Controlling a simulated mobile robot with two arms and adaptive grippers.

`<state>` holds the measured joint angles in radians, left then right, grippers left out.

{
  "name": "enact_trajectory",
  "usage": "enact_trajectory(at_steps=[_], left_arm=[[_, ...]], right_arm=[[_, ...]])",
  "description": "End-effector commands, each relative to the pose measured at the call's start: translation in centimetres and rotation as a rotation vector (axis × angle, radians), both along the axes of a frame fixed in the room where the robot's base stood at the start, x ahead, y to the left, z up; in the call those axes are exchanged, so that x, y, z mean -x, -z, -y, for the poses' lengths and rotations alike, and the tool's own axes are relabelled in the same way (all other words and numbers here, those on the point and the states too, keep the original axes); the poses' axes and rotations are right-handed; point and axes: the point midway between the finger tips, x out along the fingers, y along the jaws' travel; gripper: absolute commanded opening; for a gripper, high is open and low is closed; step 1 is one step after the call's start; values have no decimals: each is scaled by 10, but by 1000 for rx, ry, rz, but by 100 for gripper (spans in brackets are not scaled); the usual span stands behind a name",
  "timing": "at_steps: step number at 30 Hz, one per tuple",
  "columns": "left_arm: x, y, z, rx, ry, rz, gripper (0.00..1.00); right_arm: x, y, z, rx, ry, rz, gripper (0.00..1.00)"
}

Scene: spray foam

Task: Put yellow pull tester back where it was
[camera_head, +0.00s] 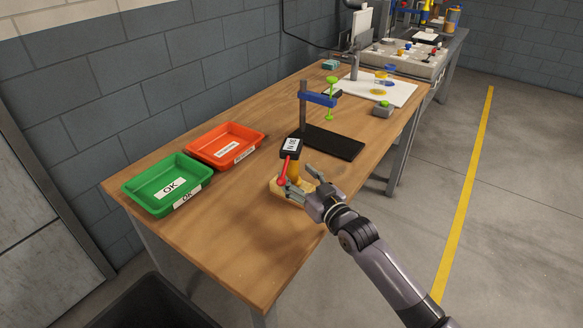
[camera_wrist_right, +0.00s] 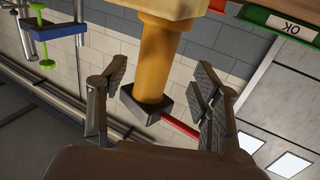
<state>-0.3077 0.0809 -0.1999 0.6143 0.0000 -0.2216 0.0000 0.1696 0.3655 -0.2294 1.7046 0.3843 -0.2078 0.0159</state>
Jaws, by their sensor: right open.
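The yellow pull tester (camera_head: 294,170) stands upright on a pale yellow base (camera_head: 276,187) near the table's front edge. It has a black labelled head and a red lever at its side. In the right wrist view its orange-yellow body (camera_wrist_right: 158,60) appears upside down, with the black head below and the red lever pointing right. My right gripper (camera_head: 300,180) is open, with its fingers on either side of the tester; in the wrist view gaps show between both fingers (camera_wrist_right: 160,80) and the body. The tester's lower part is partly hidden by the gripper. My left gripper is not in view.
The wooden table (camera_head: 222,235) holds a green OK tray (camera_head: 135,190) and a red tray (camera_head: 258,135) at left. A stand with a blue clamp (camera_head: 318,99) rises from a black plate (camera_head: 338,146) behind the tester. The table's near left part is clear.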

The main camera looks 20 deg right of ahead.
Motion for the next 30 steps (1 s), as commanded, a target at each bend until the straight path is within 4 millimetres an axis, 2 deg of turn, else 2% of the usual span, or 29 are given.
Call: enact_trajectory(at_steps=[4,9,17,30], left_arm=[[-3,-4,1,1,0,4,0],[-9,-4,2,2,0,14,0],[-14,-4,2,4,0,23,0],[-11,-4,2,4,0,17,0]], right_arm=[[-24,-3,0,1,1,1,59],[-42,-1,-5,0,1,0,59],[-45,-1,-6,0,0,0,59],[-44,-1,-6,0,0,0,30]])
